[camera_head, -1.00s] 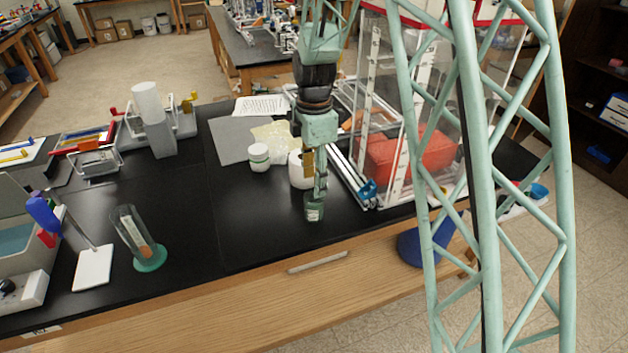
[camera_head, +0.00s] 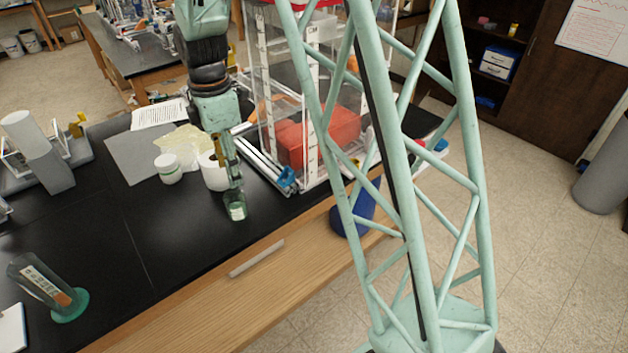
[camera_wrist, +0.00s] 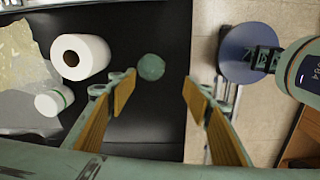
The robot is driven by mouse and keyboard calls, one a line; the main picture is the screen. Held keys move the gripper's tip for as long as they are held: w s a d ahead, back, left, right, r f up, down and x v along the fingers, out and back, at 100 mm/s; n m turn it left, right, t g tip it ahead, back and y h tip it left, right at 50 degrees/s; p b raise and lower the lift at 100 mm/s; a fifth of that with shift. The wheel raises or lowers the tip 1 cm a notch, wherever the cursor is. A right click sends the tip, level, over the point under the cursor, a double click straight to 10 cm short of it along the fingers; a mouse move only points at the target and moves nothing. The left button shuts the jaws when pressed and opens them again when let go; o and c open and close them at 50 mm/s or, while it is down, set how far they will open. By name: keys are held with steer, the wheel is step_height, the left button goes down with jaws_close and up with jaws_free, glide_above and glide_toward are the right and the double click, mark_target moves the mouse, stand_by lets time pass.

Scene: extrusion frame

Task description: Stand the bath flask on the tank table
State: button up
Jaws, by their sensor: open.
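A small greenish glass vessel with a pale label (camera_head: 236,208), which I take for the bath flask, is upright on the black bench top (camera_head: 185,235) near its front edge. In the wrist view its round green top (camera_wrist: 151,67) shows from above. My gripper (camera_head: 233,180) points down just above it. In the wrist view my gripper (camera_wrist: 160,82) is open, with yellow-padded fingers apart and nothing held. The green top appears between the fingers, nearer the left one. I cannot tell which surface is the tank table; a clear tank (camera_head: 270,90) stands at the bench's right end.
A white paper roll (camera_head: 213,172) and a white jar (camera_head: 168,168) stand close by on the left. A glass cylinder with a green base (camera_head: 45,285) is at the lower left. Rails with blue ends (camera_head: 284,180) lie right of my gripper. A blue stool (camera_head: 352,218) stands beyond the bench edge.

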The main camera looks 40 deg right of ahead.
steer(key=s+r+m+t, duration=0.2)
steer(key=s+r+m, duration=0.7)
steer(key=s+r, duration=1.05)
steer(key=s+r+m, duration=0.2)
steer(key=s+m, duration=0.2)
steer(key=s, duration=0.6)
steer(key=s+r+m+t, duration=0.1)
steer(key=s+r+m, duration=0.2)
steer(key=s, duration=0.7)
steer(key=shift+m, duration=0.5)
steer(key=shift+s, duration=0.1)
